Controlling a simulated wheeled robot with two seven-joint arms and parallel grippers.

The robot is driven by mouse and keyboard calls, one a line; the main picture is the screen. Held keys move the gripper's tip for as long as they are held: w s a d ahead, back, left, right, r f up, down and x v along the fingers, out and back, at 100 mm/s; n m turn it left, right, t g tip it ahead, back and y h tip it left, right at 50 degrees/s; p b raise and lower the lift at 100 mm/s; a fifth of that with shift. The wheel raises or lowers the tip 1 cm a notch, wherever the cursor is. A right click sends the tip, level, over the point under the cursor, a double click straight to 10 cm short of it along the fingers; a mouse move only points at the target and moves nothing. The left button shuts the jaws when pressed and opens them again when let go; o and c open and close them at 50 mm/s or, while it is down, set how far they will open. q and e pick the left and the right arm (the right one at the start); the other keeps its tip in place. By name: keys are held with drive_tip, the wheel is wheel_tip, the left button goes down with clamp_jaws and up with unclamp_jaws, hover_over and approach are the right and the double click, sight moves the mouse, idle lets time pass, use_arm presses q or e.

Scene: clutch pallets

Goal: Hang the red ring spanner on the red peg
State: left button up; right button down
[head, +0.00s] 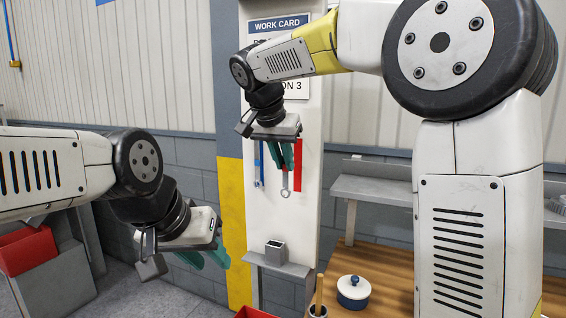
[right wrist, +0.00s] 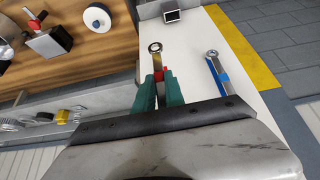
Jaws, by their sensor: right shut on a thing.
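The red ring spanner (right wrist: 155,56) is in my right gripper (right wrist: 160,92), in front of the white board. Its steel ring end points down and also shows in the head view (head: 285,192); a red part shows between the teal fingers, and its upper end is hidden. My right gripper (head: 285,158) is shut on it. A red strip (head: 298,170) stands on the board just right of the gripper. I cannot make out the red peg. My left gripper (head: 205,259) is open and empty, low on the left, away from the board.
A blue-marked spanner (head: 259,172) hangs on the board to the left, apart from mine; it shows in the right wrist view (right wrist: 217,72). A small grey box (head: 275,251) sits on a ledge below. A wooden bench (head: 375,260) with a blue-lidded pot (head: 353,291) lies right.

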drive_tip(key=shift+w+d+f, duration=0.2)
drive_tip(key=shift+w+d, duration=0.25)
drive_tip(key=shift+w, duration=0.55)
drive_tip(key=shift+w+d+f, duration=0.25)
drive_tip(key=shift+w+d, duration=0.15)
drive_tip(key=shift+w, duration=0.65)
drive_tip(key=shift+w+d+f, duration=0.2)
drive_tip(key=shift+w+d, duration=0.25)
drive_tip(key=shift+w, duration=0.55)
drive_tip(key=c, duration=1.3)
unclamp_jaws()
